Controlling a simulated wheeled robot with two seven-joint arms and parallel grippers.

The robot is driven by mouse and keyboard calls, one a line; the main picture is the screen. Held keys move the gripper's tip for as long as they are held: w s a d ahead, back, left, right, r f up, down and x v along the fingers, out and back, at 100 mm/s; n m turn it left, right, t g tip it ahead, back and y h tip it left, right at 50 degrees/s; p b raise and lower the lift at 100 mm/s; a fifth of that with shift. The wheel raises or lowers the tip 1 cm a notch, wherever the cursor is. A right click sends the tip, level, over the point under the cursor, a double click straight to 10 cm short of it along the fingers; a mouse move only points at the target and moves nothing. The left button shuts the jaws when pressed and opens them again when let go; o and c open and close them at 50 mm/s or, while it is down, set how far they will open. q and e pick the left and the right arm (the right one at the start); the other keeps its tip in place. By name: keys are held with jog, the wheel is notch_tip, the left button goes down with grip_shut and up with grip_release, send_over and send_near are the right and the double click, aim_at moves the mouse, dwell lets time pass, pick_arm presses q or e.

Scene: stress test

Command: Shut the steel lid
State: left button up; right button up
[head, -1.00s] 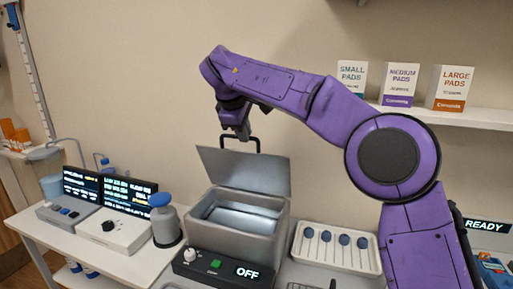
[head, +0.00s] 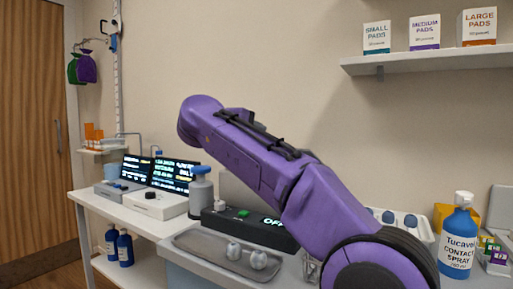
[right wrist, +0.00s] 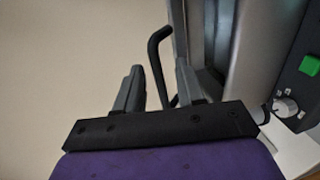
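In the head view my right arm crosses in front of the steel box (head: 229,188) and hides nearly all of it, its lid and my right gripper. In the right wrist view my right gripper (right wrist: 158,88) is open, its two grey fingers apart. The black lid handle (right wrist: 156,50) rises between and beyond the fingertips, with no clear grip on it. The steel box's grey wall (right wrist: 262,45) is at the right of that view. How far the lid stands open cannot be told. My left gripper is not in view.
A black control unit (head: 250,229) with a green button and an OFF display stands in front of the box. A metal tray (head: 200,245) with several round-topped pieces lies nearer. A pump bottle (head: 201,193) stands left of the box, and a blue spray bottle (head: 459,238) stands at right.

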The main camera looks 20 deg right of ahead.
jog(key=v, duration=1)
jog(key=shift+a, duration=0.3)
